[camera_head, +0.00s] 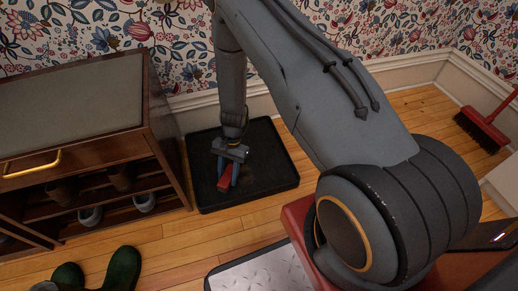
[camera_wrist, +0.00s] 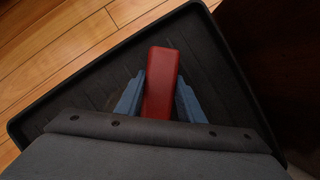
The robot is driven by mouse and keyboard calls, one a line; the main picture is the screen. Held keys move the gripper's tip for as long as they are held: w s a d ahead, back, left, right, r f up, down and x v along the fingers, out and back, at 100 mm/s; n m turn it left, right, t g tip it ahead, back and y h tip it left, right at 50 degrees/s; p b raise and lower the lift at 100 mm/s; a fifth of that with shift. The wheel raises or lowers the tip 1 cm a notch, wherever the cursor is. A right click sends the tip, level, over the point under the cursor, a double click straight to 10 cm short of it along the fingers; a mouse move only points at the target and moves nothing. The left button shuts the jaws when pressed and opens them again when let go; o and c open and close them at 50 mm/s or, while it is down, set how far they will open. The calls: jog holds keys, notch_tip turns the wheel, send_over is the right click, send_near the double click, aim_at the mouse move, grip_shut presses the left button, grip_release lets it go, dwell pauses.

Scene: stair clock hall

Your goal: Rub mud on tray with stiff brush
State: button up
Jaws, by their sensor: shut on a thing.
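A black tray (camera_head: 265,190) with a raised rim lies on the wood floor by the wall. It fills most of the wrist view (camera_wrist: 215,55). My gripper (camera_head: 229,180) is low over the tray's left half. Its blue fingers (camera_wrist: 158,95) are shut on a red block-shaped thing (camera_wrist: 164,70), which looks like the back of the stiff brush; it also shows in the head view (camera_head: 224,184). Bristles are hidden beneath it, and I cannot tell whether they touch the tray. A faint brownish patch (camera_wrist: 118,100) that may be mud shows beside the left finger.
A wooden shoe bench (camera_head: 165,140) with shoes stands close on the tray's left. Green boots (camera_head: 124,268) are at the front left. A red broom (camera_head: 482,128) leans at the far right. Wood floor (camera_head: 190,245) in front of the tray is clear.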

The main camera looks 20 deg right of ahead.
aim_at(227, 175)
jog(key=shift+r+p, duration=2.05)
jog(key=shift+r, duration=1.3)
jog(key=shift+w+r, duration=0.1)
